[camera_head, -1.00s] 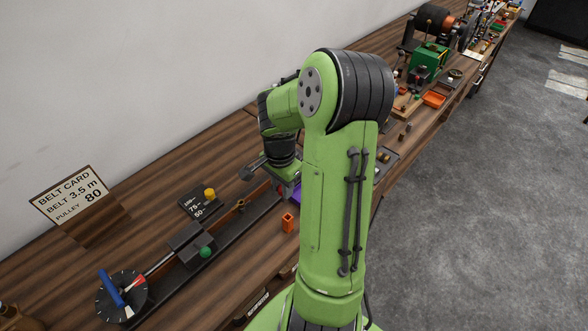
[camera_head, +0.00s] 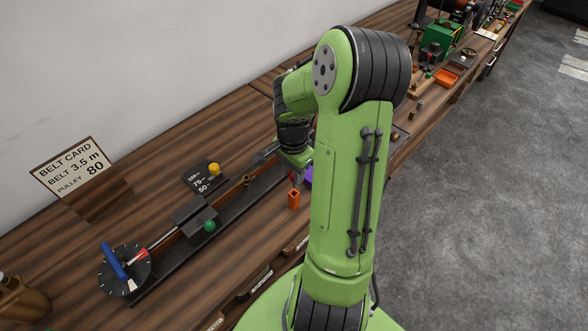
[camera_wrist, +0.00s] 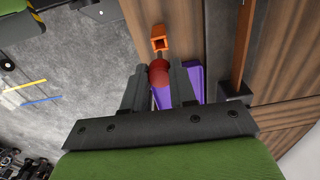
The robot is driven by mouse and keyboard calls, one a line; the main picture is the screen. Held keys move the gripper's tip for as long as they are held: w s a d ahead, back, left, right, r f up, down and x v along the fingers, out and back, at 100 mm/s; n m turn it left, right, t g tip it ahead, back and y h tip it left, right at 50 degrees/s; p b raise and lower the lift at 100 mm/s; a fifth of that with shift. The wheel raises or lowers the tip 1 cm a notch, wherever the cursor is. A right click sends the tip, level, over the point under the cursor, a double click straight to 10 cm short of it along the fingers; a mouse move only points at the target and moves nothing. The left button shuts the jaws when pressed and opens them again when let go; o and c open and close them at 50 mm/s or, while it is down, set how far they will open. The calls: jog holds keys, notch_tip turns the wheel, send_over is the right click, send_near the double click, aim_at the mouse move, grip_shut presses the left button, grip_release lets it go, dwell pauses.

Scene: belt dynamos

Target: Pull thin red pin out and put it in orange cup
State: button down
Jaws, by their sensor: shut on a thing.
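My gripper (camera_wrist: 160,74) is shut on the thin red pin; its round red head (camera_wrist: 158,75) shows between the two dark fingers in the wrist view. A thin grey shank runs from the head toward the orange cup (camera_wrist: 159,38). In the head view the red pin (camera_head: 292,177) is just above the small square orange cup (camera_head: 293,199), which stands upright on the bench. I cannot tell whether the pin's tip is inside the cup's mouth. The arm partly hides my gripper in the head view.
A purple piece (camera_head: 309,174) lies close behind the cup; it also shows beside the fingers in the wrist view (camera_wrist: 194,88). A long dark rail (camera_head: 228,224) with a green knob (camera_head: 209,226) runs along the bench to the left. Bare wood surrounds the cup's front.

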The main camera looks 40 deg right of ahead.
aim_at(294, 187)
jog(key=shift+f+b, duration=0.35)
jog(key=shift+f, duration=0.55)
dwell(1.0)
jog(key=shift+f+b, duration=0.4)
jog(key=shift+b, duration=0.1)
jog(key=shift+f+b, duration=1.9)
jog(key=shift+f, duration=0.25)
jog(key=c, duration=0.8)
grip_release()
jog(key=r+p, duration=0.1)
jog(key=r, duration=0.4)
jog(key=r+p, duration=0.1)
jog(key=r, duration=0.4)
jog(key=r+p, duration=0.1)
jog(key=r, duration=0.5)
jog(key=shift+a, duration=0.25)
